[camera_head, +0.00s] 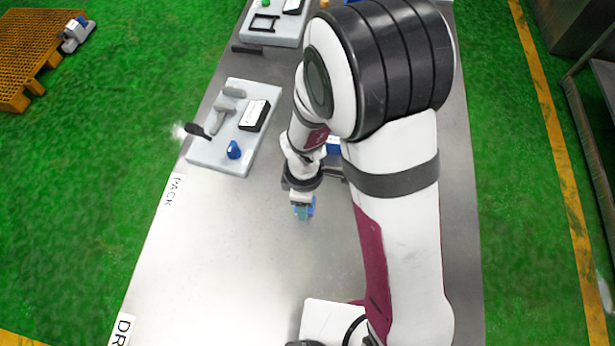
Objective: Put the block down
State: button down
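My gripper (302,198) points down over the bare middle of the metal table, right of and nearer than the grey tray. A small blue and greenish block (304,212) shows at its fingertips, and the gripper looks shut on it. The fingers partly cover the block. I cannot tell whether the block touches the table or hangs a little above it.
A grey tray (206,153) holds a blue piece (233,150), a black-and-white box (254,115) and grey and dark parts. Another tray (276,38) lies farther back. A blue thing (333,147) shows partly behind my arm. The table's (210,250) left front is clear.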

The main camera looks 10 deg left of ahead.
jog(key=shift+f, duration=0.6)
jog(key=shift+f, duration=0.15)
jog(key=shift+c, duration=1.2)
grip_release()
notch_tip(320, 180, up, 12)
jog(key=s+d+r+m, duration=0.5)
jog(key=d+r+m, duration=0.2)
jog(key=m, duration=0.4)
jog(key=shift+d+m+y, duration=0.3)
jog(key=shift+d+y, duration=0.1)
jog(key=shift+d, duration=0.4)
jog(key=shift+o, duration=0.5)
jog(key=s+d+r+m+y, duration=0.1)
jog(key=s+d+r+m, duration=0.1)
jog(key=s+m, duration=0.6)
jog(key=d+m, duration=0.1)
jog(key=m, duration=0.3)
jog(key=shift+d+r, duration=0.2)
jog(key=shift+d, duration=0.05)
